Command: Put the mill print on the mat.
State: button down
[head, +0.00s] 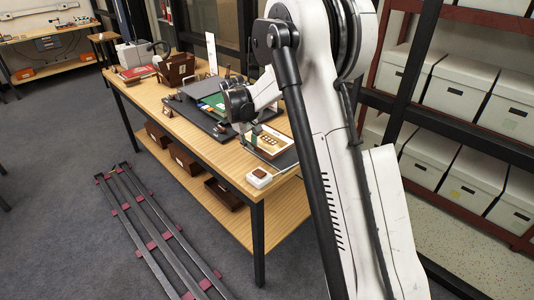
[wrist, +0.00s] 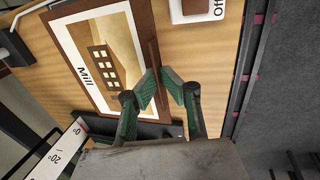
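I cannot make out which surface is the mat.
A small white block with a brown top (head: 259,178) sits at the table's near corner; part of a label shows on it in the wrist view (wrist: 196,8). Dark trays (head: 200,112) fill the table's middle. White boxes (head: 458,87) stand on shelves at right.

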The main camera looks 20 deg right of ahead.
send_over(265, 159)
notch_tip(265, 159, down, 4)
jog(key=shift+a+r, duration=0.1)
jog(key=shift+a+x, duration=0.25)
jog(key=shift+x, duration=0.75)
jog(key=shift+a+x, duration=0.2)
jog(key=shift+x, duration=0.85)
jog(key=shift+s, duration=0.15)
jog(key=c, duration=1.9)
grip_release()
